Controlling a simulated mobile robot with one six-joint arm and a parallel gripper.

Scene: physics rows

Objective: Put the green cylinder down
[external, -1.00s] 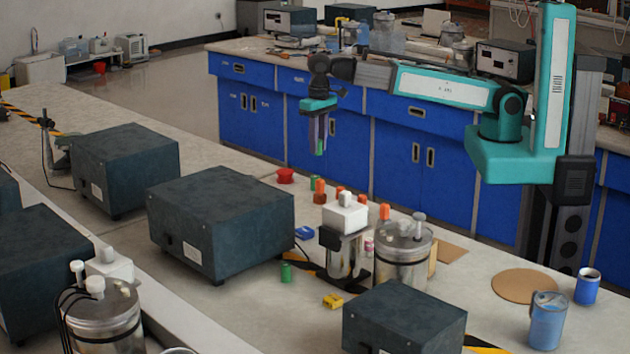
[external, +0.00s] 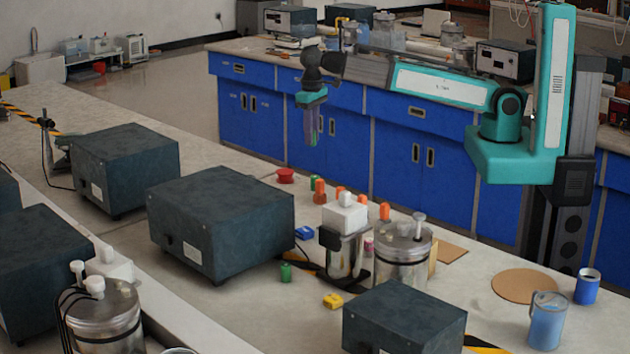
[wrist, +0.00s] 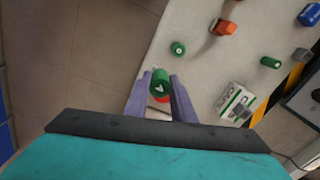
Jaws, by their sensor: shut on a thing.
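My gripper (external: 313,130) hangs from the outstretched arm, pointing down, behind the near bench in the external view. In the wrist view my gripper (wrist: 161,84) is shut on a green cylinder (wrist: 160,75), held between the two purple-grey fingertips. Part of the red cup (wrist: 162,99) shows between the fingers, beyond the cylinder; it sits near the bench's back edge in the external view (external: 285,175). The held cylinder is hard to make out in the external view. Another green cylinder (wrist: 178,48) stands on the bench near an orange piece (wrist: 222,27).
A large dark box (external: 221,222) and a metal pot (external: 403,255) flank the small pieces. A white-and-green carton (wrist: 235,103) lies in the wrist view. Bare bench (wrist: 205,75) shows between pieces.

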